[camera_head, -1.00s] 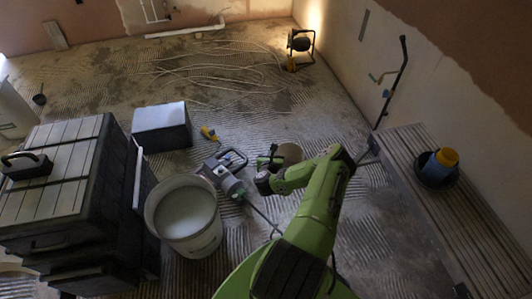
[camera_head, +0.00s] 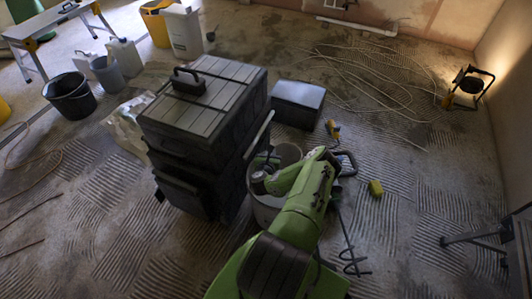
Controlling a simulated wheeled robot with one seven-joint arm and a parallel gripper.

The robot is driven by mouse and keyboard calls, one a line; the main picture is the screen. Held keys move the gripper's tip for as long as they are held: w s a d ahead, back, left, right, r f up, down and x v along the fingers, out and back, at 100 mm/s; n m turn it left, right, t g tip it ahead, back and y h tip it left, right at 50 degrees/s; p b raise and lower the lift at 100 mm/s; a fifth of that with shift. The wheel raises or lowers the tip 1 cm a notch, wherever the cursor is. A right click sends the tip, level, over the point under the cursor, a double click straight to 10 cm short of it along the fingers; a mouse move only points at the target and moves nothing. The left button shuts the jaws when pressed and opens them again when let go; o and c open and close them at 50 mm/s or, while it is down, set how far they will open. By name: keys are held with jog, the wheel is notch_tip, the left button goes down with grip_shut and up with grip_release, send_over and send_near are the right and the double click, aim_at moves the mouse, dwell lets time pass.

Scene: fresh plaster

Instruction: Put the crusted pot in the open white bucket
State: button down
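I cannot make out the crusted pot clearly.
The toolbox stack (camera_head: 205,110) rises close on the left. A mixer's handle (camera_head: 346,164) and a yellow block (camera_head: 376,188) are at the right. A black bucket (camera_head: 70,96) stands far left. The left foreground floor is fairly clear.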

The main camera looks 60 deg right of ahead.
notch_tip(320, 180, down, 6)
jog(key=b, duration=0.5)
jog(key=shift+w+b, duration=0.2)
jog(key=shift+b, duration=0.1)
jog(key=c, duration=1.1)
grip_release()
jog(key=shift+a, duration=0.2)
jog(key=p+v, duration=0.7)
jog(key=v, duration=0.8)
jog(key=shift+s+a+r, duration=0.15)
jog(key=shift+s+a, duration=0.05)
jog(key=shift+s, duration=0.1)
